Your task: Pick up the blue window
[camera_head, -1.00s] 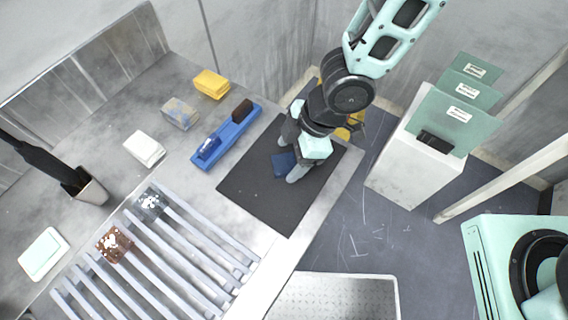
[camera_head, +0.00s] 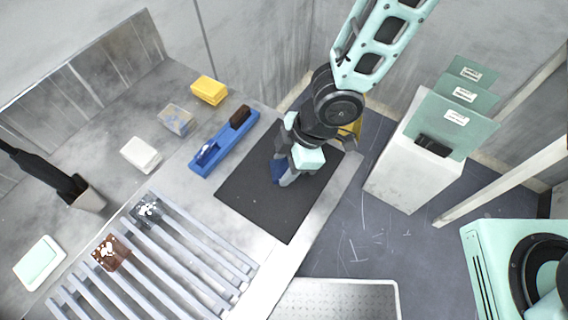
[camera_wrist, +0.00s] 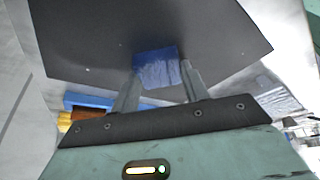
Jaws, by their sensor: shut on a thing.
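The blue window (camera_wrist: 157,68) is a small dark-blue square piece. In the wrist view it sits between the two fingers of my gripper (camera_wrist: 160,86), which is shut on it. In the head view the blue window (camera_head: 278,172) shows at the fingertips, partly hidden by my gripper (camera_head: 283,178). It is over the black mat (camera_head: 250,200); I cannot tell how far above the mat it is, if at all.
A blue tray (camera_head: 222,150) with a dark block lies left of the mat. Yellow blocks (camera_head: 209,90), a clear box (camera_head: 176,119) and a white block (camera_head: 141,154) stand further left. A slatted rack (camera_head: 170,260) holds brown and dark speckled pieces. A white stand (camera_head: 408,185) with green panels is at right.

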